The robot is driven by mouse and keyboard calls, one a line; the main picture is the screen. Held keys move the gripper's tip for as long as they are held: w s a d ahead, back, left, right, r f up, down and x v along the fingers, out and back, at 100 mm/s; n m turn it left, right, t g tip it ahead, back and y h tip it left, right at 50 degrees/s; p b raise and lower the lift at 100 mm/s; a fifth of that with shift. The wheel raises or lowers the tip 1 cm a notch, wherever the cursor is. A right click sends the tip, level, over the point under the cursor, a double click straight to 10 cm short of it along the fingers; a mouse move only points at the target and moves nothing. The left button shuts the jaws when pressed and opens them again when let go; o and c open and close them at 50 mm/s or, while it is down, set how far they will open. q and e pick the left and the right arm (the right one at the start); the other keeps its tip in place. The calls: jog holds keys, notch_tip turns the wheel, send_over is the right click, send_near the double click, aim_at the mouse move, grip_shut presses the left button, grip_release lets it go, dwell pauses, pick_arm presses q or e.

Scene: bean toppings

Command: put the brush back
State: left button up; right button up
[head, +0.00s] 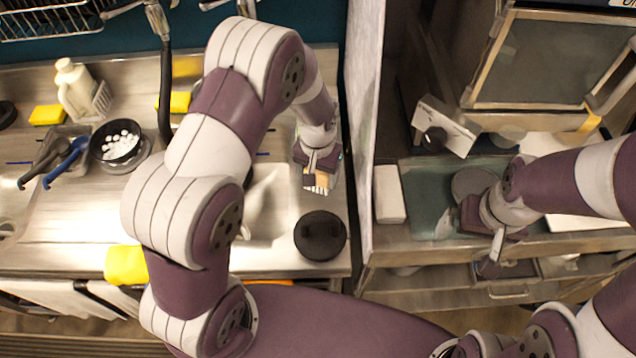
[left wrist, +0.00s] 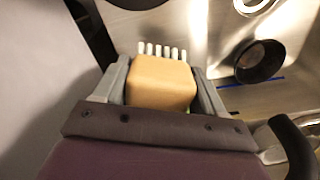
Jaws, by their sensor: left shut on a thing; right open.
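The brush has a tan block body and white bristles. In the left wrist view the brush (left wrist: 162,82) sits between the two fingers of my left gripper (left wrist: 160,90), bristles pointing away from the palm. In the head view my left gripper (head: 320,178) is shut on the brush (head: 322,181), above the right part of the sink counter by the partition wall. The arm and fingers hide part of it. My right gripper (head: 490,258) is open, apart from the brush, over the front edge of the right-hand counter.
A black round lid (head: 320,235) lies below my left gripper. The partition (head: 359,120) stands close on its right. Further left are a grey caddy (head: 62,135), a black bowl (head: 121,151) with white pieces, a white bottle (head: 75,90) and yellow sponges (head: 46,115).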

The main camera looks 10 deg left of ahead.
aim_at(318, 183)
pick_arm(q)
notch_tip(318, 183, down, 4)
jog(key=shift+f+p, duration=0.1)
jog(key=shift+p, duration=0.25)
jog(key=shift+w, duration=0.1)
jog(key=shift+f, duration=0.2)
jog(key=o, duration=0.9)
